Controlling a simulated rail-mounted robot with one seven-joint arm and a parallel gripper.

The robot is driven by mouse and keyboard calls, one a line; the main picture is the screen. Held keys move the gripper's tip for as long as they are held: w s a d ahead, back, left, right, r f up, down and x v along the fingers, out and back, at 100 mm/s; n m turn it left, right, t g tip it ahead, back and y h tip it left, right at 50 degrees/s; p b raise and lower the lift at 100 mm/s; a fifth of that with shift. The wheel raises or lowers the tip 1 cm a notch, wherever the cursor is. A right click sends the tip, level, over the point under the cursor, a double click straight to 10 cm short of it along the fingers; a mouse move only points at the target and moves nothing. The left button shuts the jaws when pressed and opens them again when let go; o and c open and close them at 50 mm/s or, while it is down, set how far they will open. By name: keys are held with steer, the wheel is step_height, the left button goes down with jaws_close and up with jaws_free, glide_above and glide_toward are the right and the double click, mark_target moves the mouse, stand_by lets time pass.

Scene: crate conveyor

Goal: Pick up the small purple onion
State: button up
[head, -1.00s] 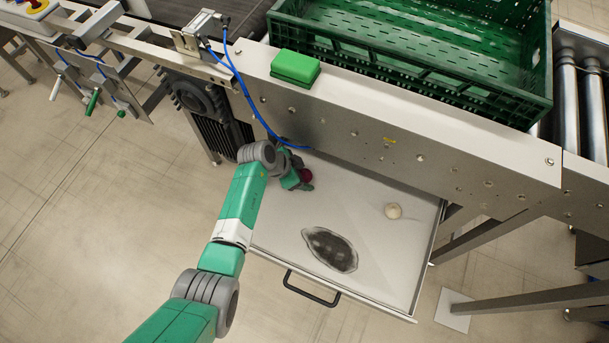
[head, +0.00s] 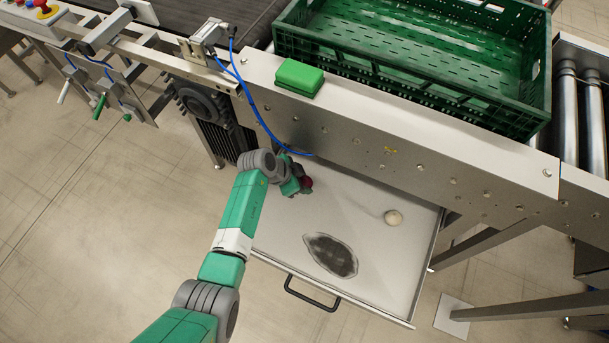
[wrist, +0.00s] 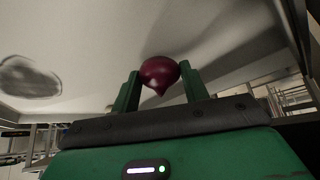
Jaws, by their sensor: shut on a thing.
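The small purple onion (wrist: 160,73) is between the two green fingers of my gripper (wrist: 160,88) in the wrist view, with its pointed tip towards the palm. My gripper is shut on it. In the head view the onion (head: 306,183) shows as a dark red spot at the end of my gripper (head: 300,187), partly hidden by it. It is over the back left part of the pale drawer tray (head: 290,235), below the conveyor frame. I cannot tell how far above the tray it is.
A dark oval patch (head: 331,255) marks the tray's middle. The steel conveyor side (head: 420,150) overhangs the tray's back, with a blue hose (head: 262,120) hanging near my wrist. A green sponge-like block (head: 299,77) and green crate (head: 420,88) are above.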

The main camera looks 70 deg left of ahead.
steer(key=shift+s+d+r+p, duration=0.35)
steer(key=shift+s+d+p, duration=0.05)
steer(key=shift+s+d, duration=0.2)
steer(key=shift+s+d+r+p, duration=0.35)
steer(key=shift+s+d+p, duration=0.05)
steer(key=shift+s+d, duration=0.15)
step_height(320, 180, up, 12)
steer(key=p, duration=0.4)
steer(key=shift+w+a+r, duration=0.15)
steer(key=shift+r, duration=0.05)
